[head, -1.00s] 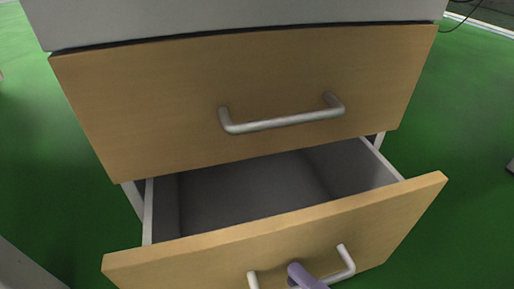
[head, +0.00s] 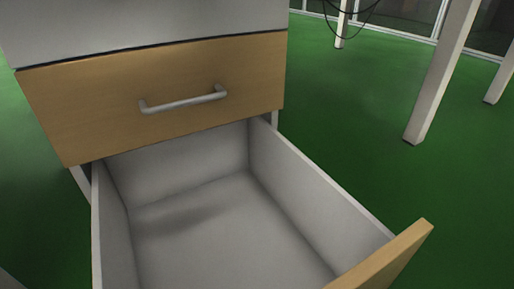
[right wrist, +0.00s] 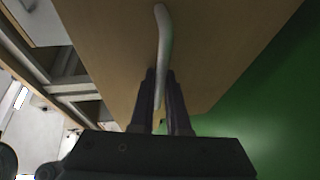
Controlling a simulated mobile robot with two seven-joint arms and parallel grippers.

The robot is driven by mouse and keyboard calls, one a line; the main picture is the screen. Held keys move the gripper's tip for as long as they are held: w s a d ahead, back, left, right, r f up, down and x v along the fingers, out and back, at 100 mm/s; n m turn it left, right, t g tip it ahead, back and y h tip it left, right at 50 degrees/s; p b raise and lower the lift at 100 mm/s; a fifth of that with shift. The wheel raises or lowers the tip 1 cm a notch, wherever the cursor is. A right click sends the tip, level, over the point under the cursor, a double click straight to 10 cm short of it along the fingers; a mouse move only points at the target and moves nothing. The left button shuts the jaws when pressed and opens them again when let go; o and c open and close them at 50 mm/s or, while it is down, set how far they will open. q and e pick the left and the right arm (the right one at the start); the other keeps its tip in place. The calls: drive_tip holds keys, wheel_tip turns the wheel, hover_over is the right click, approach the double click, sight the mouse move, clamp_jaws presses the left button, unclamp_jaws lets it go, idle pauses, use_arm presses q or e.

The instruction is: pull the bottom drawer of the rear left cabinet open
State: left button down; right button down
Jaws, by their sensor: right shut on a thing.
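The cabinet has a grey top (head: 140,22) and wooden drawer fronts. The upper drawer (head: 155,105) is shut, with a metal bar handle (head: 184,101). The bottom drawer (head: 215,235) is pulled far out in the head view, and its grey inside is empty. Only the right end of its wooden front (head: 385,262) shows there; its handle is out of frame. In the right wrist view my right gripper (right wrist: 164,75) is shut on the bottom drawer's handle (right wrist: 164,40), with the wooden front (right wrist: 215,50) behind it. My left gripper is not in view.
Green floor (head: 340,130) lies open to the right of the cabinet. White posts (head: 440,75) stand at the back right, with a dark cable (head: 345,25) hanging near one. A white structure shows at the left of the right wrist view.

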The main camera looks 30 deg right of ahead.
drive_tip(key=shift+s, duration=0.15)
drive_tip(key=c, duration=1.2)
unclamp_jaws()
drive_tip(key=p+v, duration=0.2)
drive_tip(key=v, duration=0.7)
drive_tip(key=shift+s+d+r, duration=0.15)
drive_tip(key=shift+s+d, duration=0.05)
drive_tip(key=shift+s, duration=0.15)
